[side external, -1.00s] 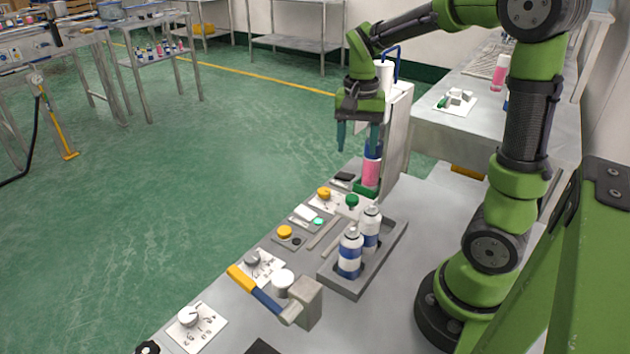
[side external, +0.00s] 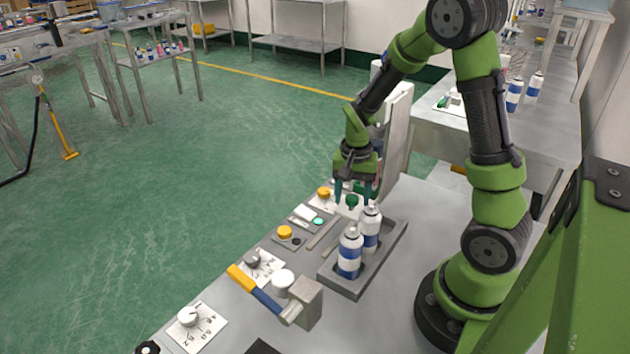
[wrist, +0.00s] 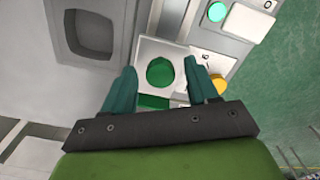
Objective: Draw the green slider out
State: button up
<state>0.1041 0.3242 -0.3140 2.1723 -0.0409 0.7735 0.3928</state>
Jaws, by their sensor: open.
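The green slider's round knob (side external: 352,201) stands on a pale plate beside the machine at the back of the bench. In the wrist view the knob (wrist: 160,72) lies between my fingertips, with a green strip (wrist: 153,101) nearer my palm. My gripper (side external: 353,196) points down over it, one finger on each side. In the wrist view my gripper (wrist: 160,68) is open, with visible gaps between knob and fingers. Whether the fingertips reach down to knob height I cannot tell. The pink can seen earlier is mostly hidden behind my gripper.
Two white-and-blue cans (side external: 350,254) stand in a grey tray (side external: 345,285) just in front and right of my gripper. Yellow knobs (side external: 285,232) and a teal button (side external: 318,221) line the bench's left side. A yellow-and-blue lever (side external: 255,290) is nearer the front.

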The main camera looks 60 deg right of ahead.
grip_shut()
jog(key=a, duration=1.2)
jog(key=shift+a, duration=0.4)
jog(key=shift+c, duration=1.3)
grip_release()
jog(key=shift+o, duration=1.3)
jog(key=shift+r, duration=0.1)
